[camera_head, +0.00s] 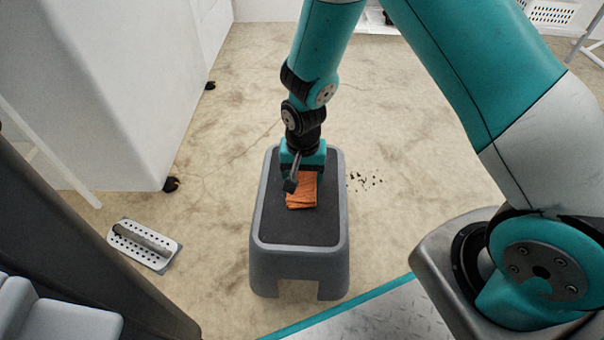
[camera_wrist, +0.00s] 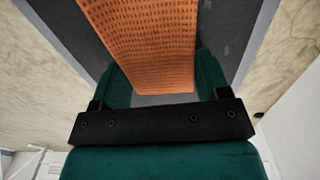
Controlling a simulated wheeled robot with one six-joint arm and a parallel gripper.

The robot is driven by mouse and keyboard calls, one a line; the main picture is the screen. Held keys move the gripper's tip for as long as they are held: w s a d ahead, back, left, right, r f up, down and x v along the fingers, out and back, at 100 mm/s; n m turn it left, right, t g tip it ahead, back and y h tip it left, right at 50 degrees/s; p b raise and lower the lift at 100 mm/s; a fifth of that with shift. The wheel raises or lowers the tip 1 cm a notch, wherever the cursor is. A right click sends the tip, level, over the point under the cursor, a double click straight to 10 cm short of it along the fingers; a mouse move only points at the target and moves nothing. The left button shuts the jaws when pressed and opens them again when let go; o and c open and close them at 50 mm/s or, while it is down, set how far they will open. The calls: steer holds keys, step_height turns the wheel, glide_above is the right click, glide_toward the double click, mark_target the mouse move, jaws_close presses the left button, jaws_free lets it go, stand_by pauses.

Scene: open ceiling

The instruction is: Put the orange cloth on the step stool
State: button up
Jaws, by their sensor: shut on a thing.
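The orange cloth (camera_head: 302,192) is a small folded piece with a waffle-like texture, over the dark top of the grey step stool (camera_head: 264,225). My gripper (camera_head: 303,168) is above the stool top, at the far edge of the cloth. In the wrist view the cloth (camera_wrist: 145,45) reaches in between the two green fingers (camera_wrist: 158,82), and my gripper is shut on it. The stool top (camera_wrist: 222,30) shows around the cloth there. I cannot tell whether the cloth touches the stool top.
A perforated metal grater-like object (camera_head: 143,245) lies on the floor at the left. Small dark crumbs (camera_head: 365,180) lie right of the stool. A white cabinet (camera_head: 120,90) on casters stands at the upper left. The floor around the stool is mostly clear.

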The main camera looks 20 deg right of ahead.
steer(key=shift+f, duration=0.1)
steer(key=o, duration=0.9)
step_height(320, 180, up, 12)
steer(key=p, duration=0.7)
step_height(320, 180, up, 16)
steer(key=n+y, duration=0.3)
steer(key=n, duration=0.2)
glide_above(303, 173)
steer(key=s+a, duration=0.3)
steer(key=s, duration=0.4)
steer(key=s+r+n, duration=0.2)
steer(key=s+r, duration=0.1)
steer(key=s, duration=0.1)
steer(key=s+r+n, duration=0.2)
steer(key=s, duration=0.2)
steer(key=s+r+n+y, duration=0.1)
steer(key=s+r+n, duration=0.2)
steer(key=s, duration=0.1)
steer(key=shift+s+r, duration=0.3)
steer(key=shift+r, duration=0.05)
